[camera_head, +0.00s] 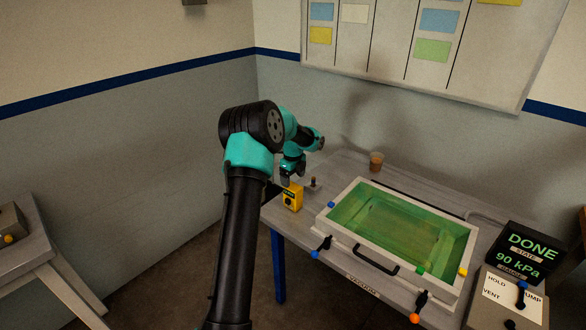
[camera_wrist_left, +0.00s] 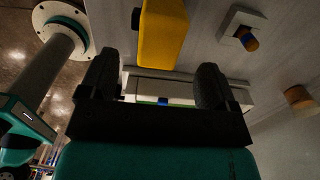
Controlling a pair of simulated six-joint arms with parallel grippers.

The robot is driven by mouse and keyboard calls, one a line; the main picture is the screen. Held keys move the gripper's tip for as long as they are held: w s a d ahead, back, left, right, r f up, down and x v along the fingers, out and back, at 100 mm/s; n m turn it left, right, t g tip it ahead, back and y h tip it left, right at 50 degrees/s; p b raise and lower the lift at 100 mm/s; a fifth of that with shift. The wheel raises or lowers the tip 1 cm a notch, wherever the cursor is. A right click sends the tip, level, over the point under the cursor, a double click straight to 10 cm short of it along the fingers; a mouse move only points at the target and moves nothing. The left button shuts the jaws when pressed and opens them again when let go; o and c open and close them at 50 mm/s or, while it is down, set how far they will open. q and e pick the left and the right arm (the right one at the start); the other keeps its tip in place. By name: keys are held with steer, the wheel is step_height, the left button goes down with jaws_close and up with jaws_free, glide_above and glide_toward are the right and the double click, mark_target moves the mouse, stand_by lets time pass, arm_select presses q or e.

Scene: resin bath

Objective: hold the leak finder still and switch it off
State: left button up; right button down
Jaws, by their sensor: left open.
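The leak finder (camera_head: 293,198) is a small yellow box with a dark dial on its front. It stands upright at the near left corner of the table, left of the resin bath. It also shows as a yellow block (camera_wrist_left: 163,32) at the top of the left wrist view, with a black knob (camera_wrist_left: 136,20) on one side. My left gripper (camera_head: 291,177) is just above and behind the box in the head view. Its fingers (camera_wrist_left: 155,82) are open and spread apart with nothing between them. My right gripper is in neither view.
The bath (camera_head: 340,238) has a pale rim, green inside, and clamps along its edge. A small post (camera_head: 313,183) stands behind the leak finder. An amber cup (camera_head: 376,162) is at the back. A display reading DONE, 90 kPa (camera_head: 528,252) and a switch box (camera_head: 507,299) stand right.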

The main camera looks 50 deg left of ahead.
mark_target(293, 186)
arm_select(q)
step_height(293, 186, down, 7)
steer(key=shift+f, duration=0.1)
stand_by(0.3)
steer(key=shift+c, duration=0.5)
steer(key=c, duration=1)
stand_by(1.5)
